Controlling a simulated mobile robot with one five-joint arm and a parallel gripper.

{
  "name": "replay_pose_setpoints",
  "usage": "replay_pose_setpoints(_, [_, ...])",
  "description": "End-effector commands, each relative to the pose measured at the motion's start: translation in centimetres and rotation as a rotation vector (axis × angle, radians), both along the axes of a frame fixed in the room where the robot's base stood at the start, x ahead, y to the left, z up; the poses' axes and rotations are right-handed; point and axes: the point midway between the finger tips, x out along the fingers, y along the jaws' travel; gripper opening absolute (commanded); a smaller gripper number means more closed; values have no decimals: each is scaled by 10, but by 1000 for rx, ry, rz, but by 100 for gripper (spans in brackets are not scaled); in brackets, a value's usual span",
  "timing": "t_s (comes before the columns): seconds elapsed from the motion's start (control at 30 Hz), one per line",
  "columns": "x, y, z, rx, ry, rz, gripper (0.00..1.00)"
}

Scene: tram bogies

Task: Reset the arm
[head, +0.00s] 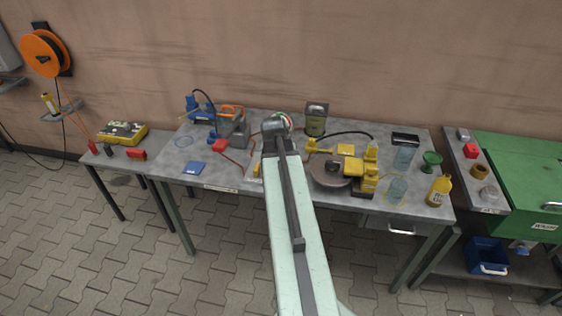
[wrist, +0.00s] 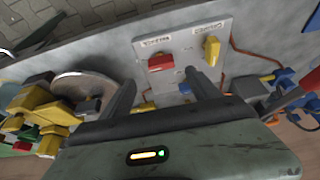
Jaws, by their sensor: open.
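My arm reaches out over the grey workbench (head: 235,185) in the head view, and its far end hides the gripper's fingers there. In the wrist view my gripper (wrist: 161,82) is open, its two dark fingers apart with nothing held between them. Past the fingertips is a light panel (wrist: 188,72) with a red switch (wrist: 160,62) and a yellow switch (wrist: 211,49), each under a small label. I cannot tell whether the fingers touch the panel.
A yellow machine (head: 367,175) with a round grey disc (head: 330,171) stands right of my arm. A yellow bottle (head: 439,190) and green cup (head: 431,161) are near the right edge. A tin (head: 316,120) stands behind.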

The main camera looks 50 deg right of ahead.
Motion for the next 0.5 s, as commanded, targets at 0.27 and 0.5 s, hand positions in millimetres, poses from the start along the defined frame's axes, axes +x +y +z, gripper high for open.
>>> replay_pose_setpoints(0.27, [1,0,-1,0,0,1,71])
replay_pose_setpoints(0.5, [67,90,-1,1,0,173,71])
